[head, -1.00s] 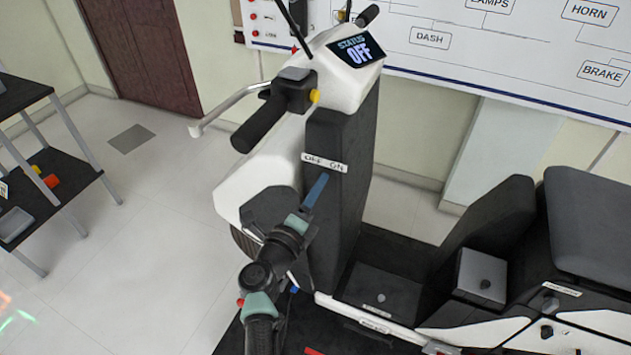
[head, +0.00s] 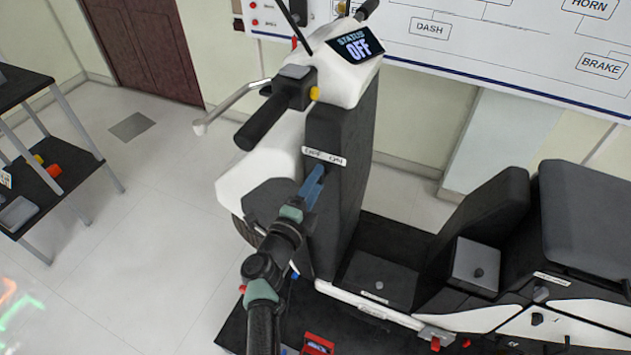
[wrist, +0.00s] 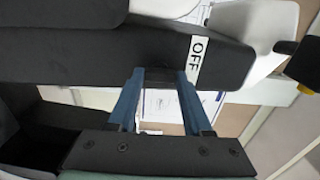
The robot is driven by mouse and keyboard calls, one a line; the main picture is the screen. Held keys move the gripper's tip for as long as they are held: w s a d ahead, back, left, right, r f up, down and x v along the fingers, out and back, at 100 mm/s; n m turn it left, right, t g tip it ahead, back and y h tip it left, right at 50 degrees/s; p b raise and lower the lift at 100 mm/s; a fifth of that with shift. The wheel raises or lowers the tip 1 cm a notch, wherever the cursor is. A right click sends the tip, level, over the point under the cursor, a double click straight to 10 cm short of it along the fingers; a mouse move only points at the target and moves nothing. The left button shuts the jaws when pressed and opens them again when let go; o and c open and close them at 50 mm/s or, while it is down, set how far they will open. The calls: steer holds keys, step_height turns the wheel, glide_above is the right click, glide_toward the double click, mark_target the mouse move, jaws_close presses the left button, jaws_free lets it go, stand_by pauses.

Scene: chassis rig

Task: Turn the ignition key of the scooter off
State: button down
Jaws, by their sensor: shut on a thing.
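The scooter's dark front column (head: 343,190) stands upright, with a white OFF/ON label (head: 324,156) across it. My gripper (head: 315,178) reaches the column just below the label. In the wrist view its two blue fingers (wrist: 160,88) are against the column beside the OFF end of the label (wrist: 196,60). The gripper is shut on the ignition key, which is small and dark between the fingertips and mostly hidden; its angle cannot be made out. The scooter's display (head: 356,45) reads "STATUS OFF".
The left handlebar grip (head: 262,122) and brake lever (head: 230,105) stick out above my arm. The scooter's seat (head: 588,215) is at the right. A dark shelf (head: 50,180) stands at the left, with free floor between it and the scooter.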

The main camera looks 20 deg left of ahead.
steer(key=shift+c, duration=1.6)
jaws_free()
steer(key=s+p, duration=0.1)
steer(key=s, duration=1.2)
steer(key=shift+a, duration=0.2)
